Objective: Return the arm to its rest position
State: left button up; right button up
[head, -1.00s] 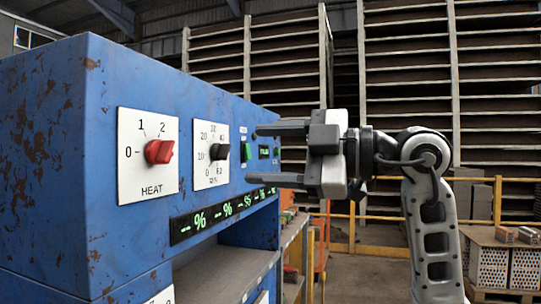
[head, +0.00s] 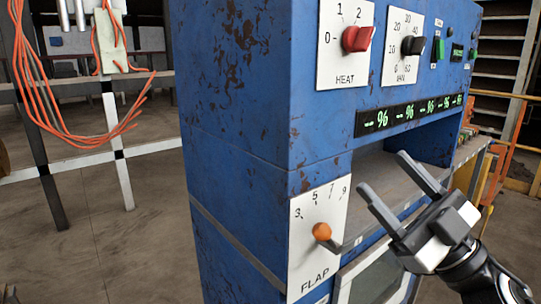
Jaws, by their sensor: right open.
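My right gripper (head: 402,204) is open and empty in the head view, at the lower right. Its two fingers point up and to the left, in front of the blue cabinet's recessed shelf. It looks apart from the controls, though one fingertip appears close to the FLAP panel's right side. The arm comes in from the lower right corner. My left gripper is not in the view.
The worn blue cabinet (head: 237,120) fills the middle. It bears a red HEAT knob (head: 358,38), a black minute knob (head: 413,46), a percent display (head: 376,121) and an orange FLAP lever (head: 322,231). Orange cables (head: 75,140) hang at left.

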notch_tip(320, 180, down, 14)
jog(key=d+m+t+h, duration=0.2)
jog(key=m+t+h, duration=0.2)
jog(key=m+h, duration=0.75)
jog(key=s+a+f+g+h, duration=0.1)
jog(key=s+f+g, duration=0.2)
jog(key=s+f, duration=0.2)
jog(key=s+a+f+m+g+h, duration=0.1)
jog(key=s+f+g, duration=0.3)
jog(key=f, duration=0.8)
jog(key=s+a+f+m+g+h, duration=0.1)
jog(key=s+a+f+g+h, duration=0.1)
jog(key=s+f, duration=0.3)
notch_tip(320, 180, down, 4)
jog(key=shift+s+a+r+g, duration=0.1)
jog(key=shift+s+a+g, duration=0.25)
jog(key=shift+a+g, duration=0.3)
jog(key=shift+d, duration=0.1)
